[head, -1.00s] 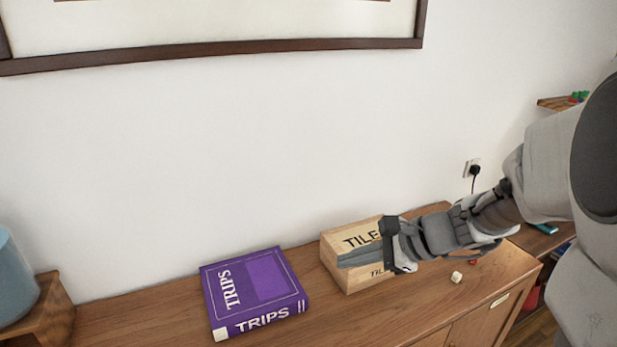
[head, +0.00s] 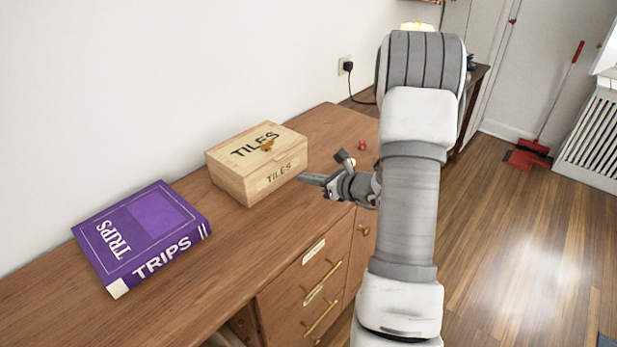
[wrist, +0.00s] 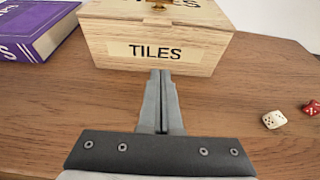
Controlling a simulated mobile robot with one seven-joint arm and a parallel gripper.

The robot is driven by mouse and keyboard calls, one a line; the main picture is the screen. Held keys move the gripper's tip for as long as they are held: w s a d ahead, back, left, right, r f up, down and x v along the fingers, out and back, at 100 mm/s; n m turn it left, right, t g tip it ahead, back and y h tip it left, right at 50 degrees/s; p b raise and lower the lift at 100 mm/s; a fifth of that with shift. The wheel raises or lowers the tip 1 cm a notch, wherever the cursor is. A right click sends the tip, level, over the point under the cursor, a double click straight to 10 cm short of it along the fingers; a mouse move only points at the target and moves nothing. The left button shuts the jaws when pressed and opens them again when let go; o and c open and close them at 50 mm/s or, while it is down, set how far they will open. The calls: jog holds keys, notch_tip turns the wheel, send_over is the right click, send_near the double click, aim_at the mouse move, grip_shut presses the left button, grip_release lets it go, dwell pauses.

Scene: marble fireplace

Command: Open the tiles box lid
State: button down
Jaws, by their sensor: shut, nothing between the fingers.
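The tiles box (head: 236,184) is a light wooden box on the cabinet top, with "TILES" on its lid and front. Whether the tips touch the box is unclear.
A purple "TRIPS" book (head: 143,232) lies left of the box; it also shows in the wrist view (wrist: 38,28). A white die (wrist: 274,119) and a red die (wrist: 311,108) lie to the right. The wooden cabinet top (head: 60,305) is otherwise mostly clear.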

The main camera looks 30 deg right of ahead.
aim_at(281, 164)
jog(key=x, duration=0.6)
jog(key=shift+a+f, duration=0.1)
jog(key=r, duration=0.3)
jog(key=shift+w+a, duration=0.1)
jog(key=shift+w, duration=0.2)
jog(key=shift+r, duration=0.5)
jog(key=shift+r, duration=0.15)
